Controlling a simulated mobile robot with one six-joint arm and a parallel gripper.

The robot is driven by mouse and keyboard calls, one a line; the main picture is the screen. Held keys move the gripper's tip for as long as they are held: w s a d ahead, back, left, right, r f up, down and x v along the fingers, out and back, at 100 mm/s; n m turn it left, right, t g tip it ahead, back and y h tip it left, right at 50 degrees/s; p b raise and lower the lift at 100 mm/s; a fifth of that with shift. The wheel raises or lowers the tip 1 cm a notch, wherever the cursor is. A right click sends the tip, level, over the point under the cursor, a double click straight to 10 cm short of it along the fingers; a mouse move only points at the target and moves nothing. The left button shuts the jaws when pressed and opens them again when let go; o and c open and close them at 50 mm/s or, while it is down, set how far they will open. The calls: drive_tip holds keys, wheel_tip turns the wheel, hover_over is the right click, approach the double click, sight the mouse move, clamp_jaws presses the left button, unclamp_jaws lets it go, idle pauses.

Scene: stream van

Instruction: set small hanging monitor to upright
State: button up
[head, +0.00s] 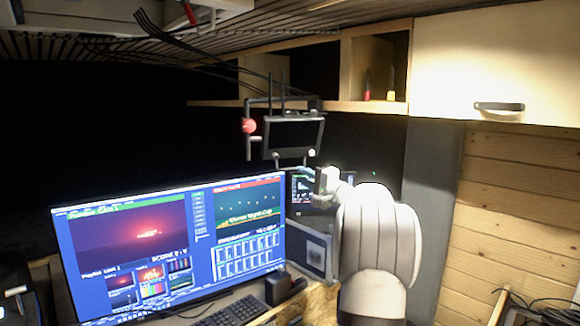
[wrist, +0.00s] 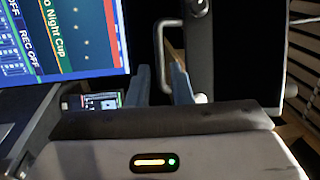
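The small hanging monitor (head: 293,134) hangs below the shelf in the head view, with a dark screen in a dark frame. Its exact tilt is hard to tell. A pale handle (head: 291,166) runs below its lower edge. In the wrist view, the monitor's dark body (wrist: 237,50) is at the right, with the white handle (wrist: 158,50) on its left side. My gripper (head: 309,173) is just below the monitor's lower right corner. In the wrist view, my gripper's fingers (wrist: 160,75) are apart, with part of the handle showing between them. Contact cannot be told.
A large lit monitor (head: 170,245) stands on the desk at the left. Behind my gripper are a small lit screen (head: 305,195) and a grey box (head: 309,247). A wooden shelf (head: 375,106) and a cabinet (head: 490,60) are above. Black cables hang near the hanging monitor.

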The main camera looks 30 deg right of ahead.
sight(290, 170)
drive_tip(key=p+x, duration=0.2)
drive_tip(key=x, duration=0.3)
drive_tip(key=shift+w+a+r, duration=0.1)
drive_tip(key=shift+w+r, duration=0.05)
drive_tip(key=shift+w+a, duration=0.1)
drive_tip(key=shift+w, duration=0.3)
drive_tip(key=shift+c, duration=0.2)
clamp_jaws()
